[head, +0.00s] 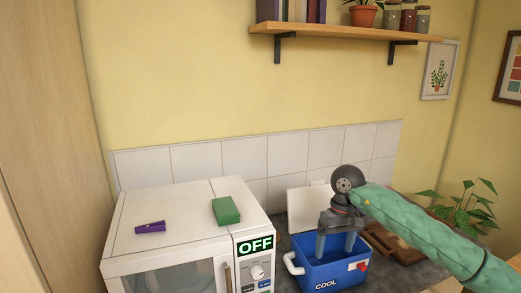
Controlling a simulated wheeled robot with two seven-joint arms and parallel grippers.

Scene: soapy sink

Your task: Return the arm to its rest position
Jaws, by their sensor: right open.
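My right gripper (337,243) points down over the blue cooler box (340,273) marked "COOL". Its two fingers are apart, and the tips reach to the cooler's opening. I cannot tell whether anything lies between or below the fingertips, as the inside of the cooler is mostly hidden. My right arm, in a green sleeve, comes in from the lower right. My left gripper is not in view.
A white microwave (185,235) with an "OFF" display stands left of the cooler. A green block (226,211) and a purple object (150,227) lie on its top. A wooden tray (398,246) and a plant (465,212) are to the right. A shelf (345,32) hangs above.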

